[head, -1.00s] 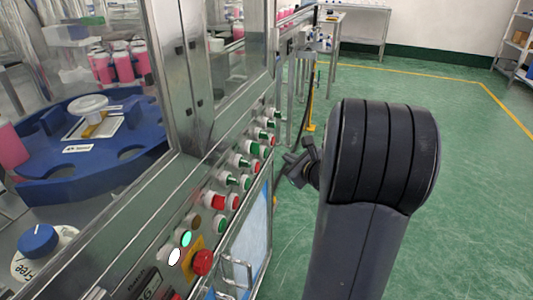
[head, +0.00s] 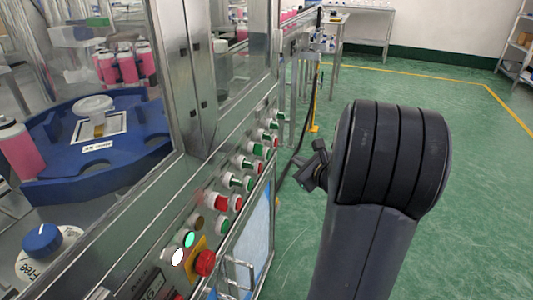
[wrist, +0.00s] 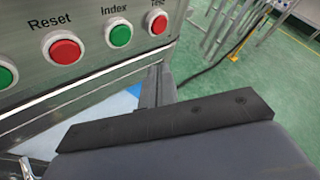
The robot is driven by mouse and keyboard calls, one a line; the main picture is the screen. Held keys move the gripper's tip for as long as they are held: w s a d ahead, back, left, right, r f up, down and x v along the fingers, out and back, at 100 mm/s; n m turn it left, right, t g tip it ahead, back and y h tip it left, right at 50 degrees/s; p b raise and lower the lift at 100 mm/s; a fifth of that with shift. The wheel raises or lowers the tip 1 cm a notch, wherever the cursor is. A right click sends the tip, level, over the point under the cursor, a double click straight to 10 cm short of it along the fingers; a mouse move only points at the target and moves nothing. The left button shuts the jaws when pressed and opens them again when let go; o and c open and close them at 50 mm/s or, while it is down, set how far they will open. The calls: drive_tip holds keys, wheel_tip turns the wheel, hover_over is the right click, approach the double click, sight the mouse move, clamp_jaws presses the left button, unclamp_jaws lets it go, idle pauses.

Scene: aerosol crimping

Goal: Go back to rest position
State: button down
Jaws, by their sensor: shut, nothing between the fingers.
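My gripper (head: 313,168) shows small and dark in the head view, left of my large dark arm joint. It is shut with nothing held, and it is in the air in front of the machine's button panel (head: 222,208). My arm hides part of it. In the wrist view the panel fills the upper left, with a red Reset button (wrist: 66,51), a green Index button (wrist: 120,34) and a further red button (wrist: 157,22). The fingertips are not clearly seen there.
Inside the machine, a blue turntable (head: 50,180) carries a white round part, with pink bottles (head: 122,67) behind. Steel door handles (head: 236,272) stick out below the panel. A shelf rack (head: 519,50) stands at the far right. Green floor (head: 480,200) is free at right.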

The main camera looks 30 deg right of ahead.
drive_tip(key=shift+a, duration=0.1)
drive_tip(key=shift+s+d+p, duration=1.35)
drive_tip(key=shift+s+d, duration=0.05)
drive_tip(key=shift+s, duration=0.05)
